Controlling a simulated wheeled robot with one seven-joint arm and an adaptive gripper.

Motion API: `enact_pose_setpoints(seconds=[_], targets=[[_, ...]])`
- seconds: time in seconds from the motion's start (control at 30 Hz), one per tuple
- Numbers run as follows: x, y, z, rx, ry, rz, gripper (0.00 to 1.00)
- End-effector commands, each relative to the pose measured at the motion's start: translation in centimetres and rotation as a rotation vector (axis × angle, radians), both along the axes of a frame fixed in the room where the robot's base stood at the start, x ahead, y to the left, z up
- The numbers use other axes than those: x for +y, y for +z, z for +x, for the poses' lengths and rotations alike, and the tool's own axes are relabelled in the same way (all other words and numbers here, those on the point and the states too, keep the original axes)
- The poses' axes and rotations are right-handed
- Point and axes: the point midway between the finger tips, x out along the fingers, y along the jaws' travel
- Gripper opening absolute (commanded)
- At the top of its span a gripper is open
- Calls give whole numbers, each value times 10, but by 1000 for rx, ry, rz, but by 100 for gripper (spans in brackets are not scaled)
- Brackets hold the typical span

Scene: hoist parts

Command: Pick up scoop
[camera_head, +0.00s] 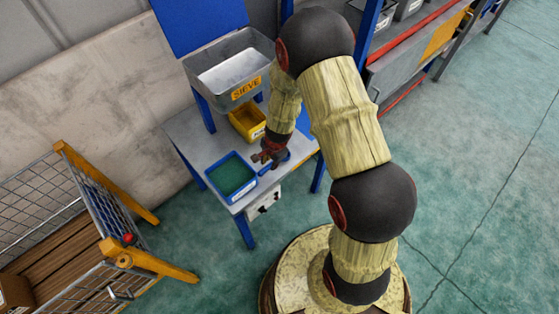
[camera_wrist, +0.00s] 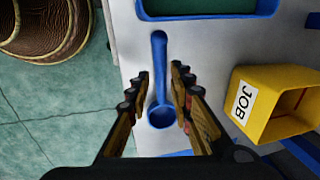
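The blue scoop (camera_wrist: 161,116) lies on the grey workbench (camera_wrist: 125,20), its long handle pointing to the blue tray in the wrist view. My gripper (camera_wrist: 160,72) is open, with one finger on each side of the scoop in that view. The gap between fingers and scoop looks clear; the exact height above it cannot be told. In the head view my gripper (camera_head: 265,158) is low over the bench, right of the tray, and partly hides the scoop (camera_head: 269,168).
A blue tray with green contents (camera_head: 232,177) sits at the bench's front left. A yellow JOB bin (camera_wrist: 270,105) stands beside the scoop. A grey SIEVE tub (camera_head: 230,75) is raised behind. A wire cage cart (camera_head: 120,240) stands to the left.

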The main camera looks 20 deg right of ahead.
Motion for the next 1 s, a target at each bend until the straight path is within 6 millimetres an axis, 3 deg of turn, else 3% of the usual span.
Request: enact_pose_setpoints(seconds=[0.1,0.23,0.47,0.83,1.0], targets=[[0,-23,5,2,0,0,22],[1,-36,7,1,0,1,22],[1,-35,8,1,1,0,22],[1,-35,8,1,0,0,1],[1,-35,8,1,0,0,0]])
